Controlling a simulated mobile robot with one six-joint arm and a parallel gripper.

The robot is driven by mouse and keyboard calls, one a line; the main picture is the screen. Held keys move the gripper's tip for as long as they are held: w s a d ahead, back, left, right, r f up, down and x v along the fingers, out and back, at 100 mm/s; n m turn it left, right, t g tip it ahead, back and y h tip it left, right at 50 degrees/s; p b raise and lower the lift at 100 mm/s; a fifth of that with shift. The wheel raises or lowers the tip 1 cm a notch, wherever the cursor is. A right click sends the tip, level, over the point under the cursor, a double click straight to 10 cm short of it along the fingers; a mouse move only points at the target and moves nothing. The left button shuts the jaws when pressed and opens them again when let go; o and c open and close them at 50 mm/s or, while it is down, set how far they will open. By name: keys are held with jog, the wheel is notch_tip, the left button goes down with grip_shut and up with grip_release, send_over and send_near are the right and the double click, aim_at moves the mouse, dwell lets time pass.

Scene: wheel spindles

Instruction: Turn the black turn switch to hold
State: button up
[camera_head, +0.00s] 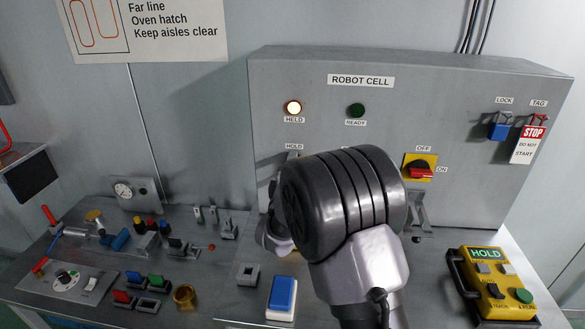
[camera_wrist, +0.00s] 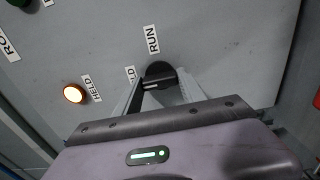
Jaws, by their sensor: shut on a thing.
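The black turn switch (camera_wrist: 160,76) shows in the wrist view on the grey panel, between the fingers of my gripper (camera_wrist: 158,90). The fingers are shut on its knob. A thin pale mark shows on the knob; I cannot tell surely which label it points to. The RUN label (camera_wrist: 153,39) is just above the switch in the picture, and the partly covered HOLD label (camera_wrist: 131,74) is to its left. In the head view my arm hides the switch, and only the HOLD label (camera_head: 294,146) shows beside it.
The HELD lamp (camera_head: 293,107) is lit and the READY lamp (camera_head: 357,110) is dark green. A red and yellow OFF/ON switch (camera_head: 421,168) is to the right, with a blue lock (camera_head: 499,131) and STOP tag (camera_head: 529,143) beyond. A yellow pendant (camera_head: 494,284) reads HOLD. A blue rocker (camera_head: 282,294) sits on the bench.

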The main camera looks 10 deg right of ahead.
jog(key=o, duration=1.4)
jog(key=shift+c, duration=0.2)
jog(key=v, duration=1.7)
jog(key=shift+s+p, duration=0.25)
jog(key=shift+p, duration=0.1)
